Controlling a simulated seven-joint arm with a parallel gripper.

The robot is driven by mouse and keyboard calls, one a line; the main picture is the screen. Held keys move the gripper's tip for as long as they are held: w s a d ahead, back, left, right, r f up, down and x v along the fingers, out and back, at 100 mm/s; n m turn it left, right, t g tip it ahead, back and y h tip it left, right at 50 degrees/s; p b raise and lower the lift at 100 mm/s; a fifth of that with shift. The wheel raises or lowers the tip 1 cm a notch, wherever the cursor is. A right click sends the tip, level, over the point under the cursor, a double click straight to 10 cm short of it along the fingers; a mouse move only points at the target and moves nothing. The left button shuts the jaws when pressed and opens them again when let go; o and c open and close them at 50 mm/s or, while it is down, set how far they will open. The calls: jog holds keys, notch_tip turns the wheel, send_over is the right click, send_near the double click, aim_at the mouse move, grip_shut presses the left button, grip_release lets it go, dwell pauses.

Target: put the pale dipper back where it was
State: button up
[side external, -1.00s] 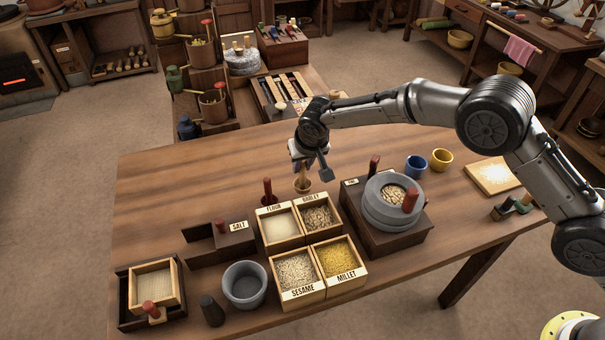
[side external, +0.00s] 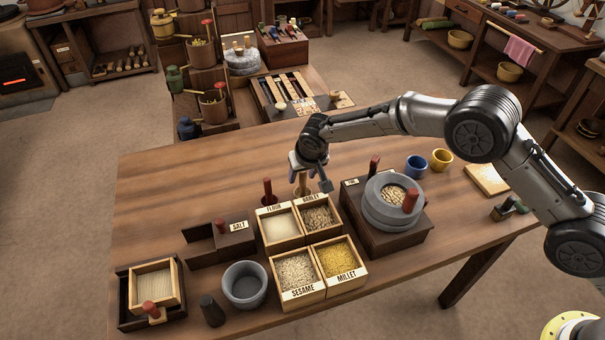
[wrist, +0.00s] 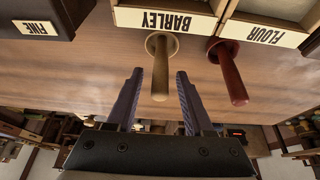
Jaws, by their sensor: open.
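The pale dipper (side external: 302,186) stands handle up at the back of the BARLEY box (side external: 318,215). In the wrist view its handle (wrist: 160,72) rises from a round collar beside the box's labelled edge (wrist: 165,20). My gripper (side external: 301,178) is above it, pointing down and open. In the wrist view the fingers of my gripper (wrist: 158,78) stand on either side of the pale handle, with a visible gap on each side. The dipper's lower part is hidden.
A red-handled dipper (side external: 267,190) stands close by, behind the FLOUR box (side external: 281,228); it also shows in the wrist view (wrist: 230,75). The stone quern (side external: 386,205) is to the right. The table behind the boxes is clear at left (side external: 175,190).

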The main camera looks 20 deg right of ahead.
jog(key=v, duration=1.2)
jog(key=s+d+r, duration=0.6)
jog(key=d+r, duration=0.3)
jog(key=d, duration=0.1)
jog(key=s+d+r, duration=0.6)
jog(key=d+r, duration=0.2)
jog(key=d, duration=0.1)
jog(key=s+d, duration=0.5)
jog(key=s, duration=0.8)
jog(key=s+d+f, duration=0.1)
jog(key=s+d, duration=0.5)
jog(key=s, duration=0.7)
jog(key=shift+f+t, duration=0.25)
jog(key=shift+t, duration=0.15)
